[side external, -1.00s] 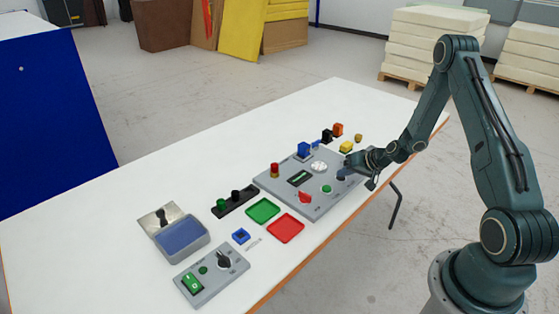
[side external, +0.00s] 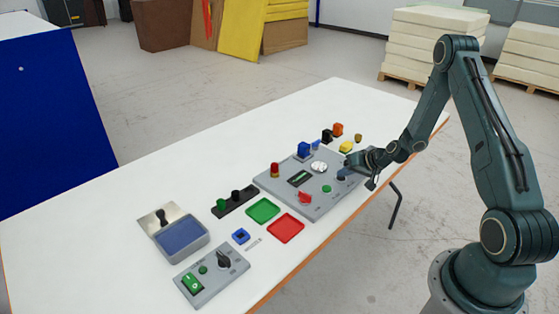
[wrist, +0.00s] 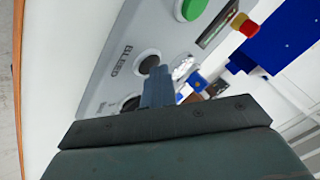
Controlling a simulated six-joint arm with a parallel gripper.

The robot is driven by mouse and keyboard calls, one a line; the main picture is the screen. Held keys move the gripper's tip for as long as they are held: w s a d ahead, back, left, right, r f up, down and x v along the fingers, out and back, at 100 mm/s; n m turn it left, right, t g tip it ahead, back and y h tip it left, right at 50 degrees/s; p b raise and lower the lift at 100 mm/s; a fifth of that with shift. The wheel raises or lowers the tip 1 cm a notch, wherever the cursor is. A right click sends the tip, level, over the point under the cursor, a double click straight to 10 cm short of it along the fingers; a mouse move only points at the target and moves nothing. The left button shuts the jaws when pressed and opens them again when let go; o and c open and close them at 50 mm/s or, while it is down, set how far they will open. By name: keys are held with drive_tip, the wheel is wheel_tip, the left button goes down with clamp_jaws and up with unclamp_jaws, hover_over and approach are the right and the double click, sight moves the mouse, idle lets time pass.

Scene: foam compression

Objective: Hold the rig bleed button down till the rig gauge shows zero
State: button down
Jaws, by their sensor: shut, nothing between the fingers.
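The grey rig panel (side external: 322,200) lies on the white table. In the wrist view, a dark round button (wrist: 149,64) sits in a pale ring beside the word BLEED. My gripper (wrist: 160,72) is shut and empty, its fingertips at the button's edge. I cannot tell whether they touch or press it. In the side view my gripper (side external: 351,164) is low over the panel's right part, close to a dark blue button (side external: 341,174). A round white gauge (side external: 319,167) is left of my gripper; its reading is too small to tell.
Green (side external: 263,201) and red trays (side external: 286,240) lie in front. Blue, black, orange and yellow pieces stand behind.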

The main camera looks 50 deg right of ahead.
sight(344, 179)
drive_tip(key=shift+r, duration=0.85)
drive_tip(key=shift+r, duration=2.45)
drive_tip(key=shift+r, duration=0.1)
